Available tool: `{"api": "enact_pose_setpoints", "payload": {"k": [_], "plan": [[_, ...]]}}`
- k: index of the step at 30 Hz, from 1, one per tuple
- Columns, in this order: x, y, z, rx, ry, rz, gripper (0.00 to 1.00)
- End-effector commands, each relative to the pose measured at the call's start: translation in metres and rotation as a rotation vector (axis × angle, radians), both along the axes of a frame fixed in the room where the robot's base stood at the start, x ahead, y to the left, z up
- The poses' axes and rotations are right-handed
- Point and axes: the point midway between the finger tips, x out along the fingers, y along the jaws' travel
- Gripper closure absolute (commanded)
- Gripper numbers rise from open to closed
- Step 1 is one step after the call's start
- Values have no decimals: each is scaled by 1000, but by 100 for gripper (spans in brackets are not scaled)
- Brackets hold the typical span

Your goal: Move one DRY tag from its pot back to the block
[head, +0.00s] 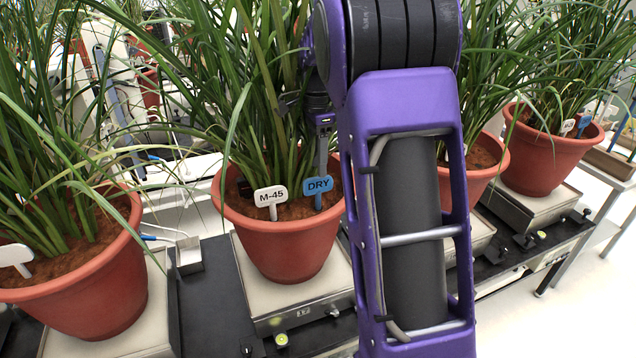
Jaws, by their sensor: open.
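A blue DRY tag (318,187) stands upright in the soil of the middle terracotta pot (282,240), just right of a white M-45 tag (270,197). My gripper (320,125) shows partly among the leaves above the DRY tag. One finger hangs down close over or behind the tag; contact cannot be told. My purple arm hides part of the gripper. Another blue tag (584,123), its lettering unreadable, stands beside a white tag in the far right pot (545,158). A wooden block (608,162) with upright tags lies at the right edge, partly cut off.
Pots stand on scales along a dark bench (208,305). The left pot (85,285) and another pot (485,168) behind my arm flank the middle one. Long leaves crowd the space around my gripper.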

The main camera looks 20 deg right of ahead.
Motion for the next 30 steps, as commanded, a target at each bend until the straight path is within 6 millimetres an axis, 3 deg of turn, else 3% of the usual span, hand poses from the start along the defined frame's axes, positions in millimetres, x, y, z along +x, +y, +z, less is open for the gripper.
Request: {"api": "enact_pose_setpoints", "payload": {"k": [3,9,21,22,29,30], "plan": [[0,0,-24,1,3,0,56],[0,0,-47,0,1,1,56],[0,0,-54,0,0,1,56],[0,0,-54,0,0,1,58],[0,0,-54,0,0,1,99],[0,0,-54,0,0,1,100]]}}
